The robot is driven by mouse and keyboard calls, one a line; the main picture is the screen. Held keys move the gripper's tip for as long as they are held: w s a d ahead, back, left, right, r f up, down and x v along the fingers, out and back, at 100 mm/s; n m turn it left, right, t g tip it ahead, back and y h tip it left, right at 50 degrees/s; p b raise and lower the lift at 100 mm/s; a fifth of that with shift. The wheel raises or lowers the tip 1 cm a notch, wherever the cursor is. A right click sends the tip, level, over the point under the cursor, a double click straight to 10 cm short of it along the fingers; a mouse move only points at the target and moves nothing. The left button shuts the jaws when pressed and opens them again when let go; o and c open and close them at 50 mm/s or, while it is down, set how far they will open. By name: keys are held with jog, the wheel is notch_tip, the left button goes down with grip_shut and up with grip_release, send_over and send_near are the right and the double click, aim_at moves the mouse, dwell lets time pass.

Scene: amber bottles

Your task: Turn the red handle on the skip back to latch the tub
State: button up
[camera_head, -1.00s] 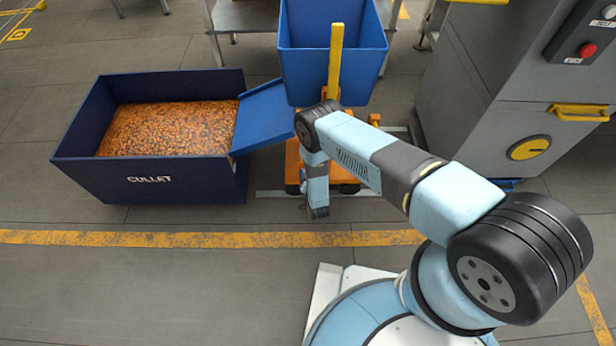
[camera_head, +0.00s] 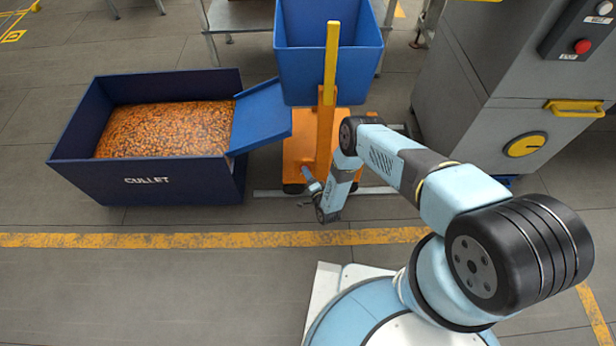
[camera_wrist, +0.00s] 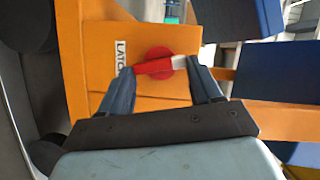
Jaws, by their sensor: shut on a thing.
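The blue tub (camera_head: 328,75) of the skip sits upright on its orange frame (camera_head: 326,130), with a yellow bar standing up in front of it. In the wrist view the red handle (camera_wrist: 155,67) lies across a round red hub on the orange frame (camera_wrist: 85,60), beside a white label whose visible letters read "LATC". The handle lies roughly sideways and has a pale end at the right. My gripper (camera_wrist: 160,75) is shut on the handle, a finger at each end. In the head view my gripper (camera_head: 308,185) is low at the frame's front; the handle is not discernible there.
A dark blue bin marked CULLET (camera_head: 150,182) full of amber pieces stands at the left. A blue chute (camera_head: 262,117) slopes between it and the tub. A grey machine (camera_head: 480,120) stands at the right. The floor in front is clear.

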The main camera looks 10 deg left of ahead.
jog(key=shift+s+f+m, duration=0.15)
jog(key=shift+f+m, duration=0.05)
jog(key=shift+m, duration=0.2)
dwell(0.3)
jog(key=o, duration=1.1)
jog(key=shift+c, duration=0.2)
